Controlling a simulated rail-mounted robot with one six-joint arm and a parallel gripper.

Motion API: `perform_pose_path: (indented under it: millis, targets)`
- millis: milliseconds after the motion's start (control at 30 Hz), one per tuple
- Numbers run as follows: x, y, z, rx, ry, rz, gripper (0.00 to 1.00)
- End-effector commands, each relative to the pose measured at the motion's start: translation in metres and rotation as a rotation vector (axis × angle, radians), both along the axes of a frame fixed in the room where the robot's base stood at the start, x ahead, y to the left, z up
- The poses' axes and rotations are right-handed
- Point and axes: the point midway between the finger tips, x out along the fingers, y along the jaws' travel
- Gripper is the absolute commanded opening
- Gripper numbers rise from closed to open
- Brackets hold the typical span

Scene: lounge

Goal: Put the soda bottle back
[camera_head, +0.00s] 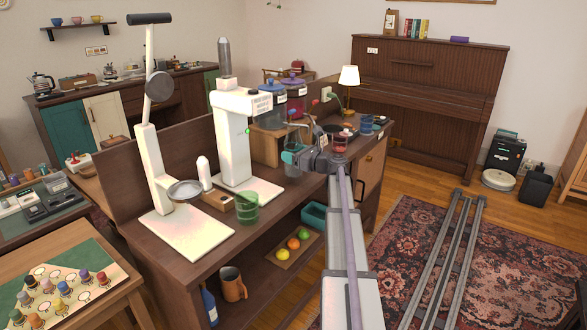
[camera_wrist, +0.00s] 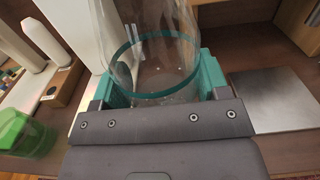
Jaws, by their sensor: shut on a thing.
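A clear soda bottle (camera_head: 293,169) with a teal band is held at the counter's right part; it also shows large in the wrist view (camera_wrist: 150,50). My gripper (camera_head: 290,157) is shut on it, with the teal fingers on both sides of the bottle in the wrist view (camera_wrist: 160,85). The bottle looks nearly upright, just right of the white machine (camera_head: 235,140) with a grey cylinder on top. I cannot tell whether its base touches the counter. The bottle's top is cut off in the wrist view and hard to make out in the head view.
A green cup (camera_head: 247,208), a wooden block (camera_head: 217,200) with a white canister, and a lever press (camera_head: 155,150) stand left on the counter (camera_head: 225,250). Two dispensers (camera_head: 292,98), a lamp (camera_head: 348,78) and blue cups (camera_head: 366,123) stand behind. A flat metal plate (camera_wrist: 270,100) lies right of the bottle.

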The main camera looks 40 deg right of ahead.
Motion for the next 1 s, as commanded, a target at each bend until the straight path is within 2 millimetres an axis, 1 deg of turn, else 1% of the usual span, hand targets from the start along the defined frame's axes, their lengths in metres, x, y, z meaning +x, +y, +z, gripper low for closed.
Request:
perform_pose_path:
  millis: [33, 100, 300, 467, 500, 767, 1000]
  targets:
    - [0.0, 0.0, -0.02, 0.0, 0.0, 0.0, 0.17]
    - [0.0, 0.0, -0.03, 0.0, 0.0, 0.0, 0.17]
    - [0.0, 0.0, -0.025, 0.0, 0.0, 0.0, 0.17]
    - [0.0, 0.0, -0.029, 0.0, 0.0, 0.0, 0.17]
    - [0.0, 0.0, -0.03, 0.0, 0.0, 0.0, 0.69]
    - [0.0, 0.0, -0.028, 0.0, 0.0, 0.0, 0.94]
    - [0.0, 0.0, -0.026, 0.0, 0.0, 0.0, 0.94]
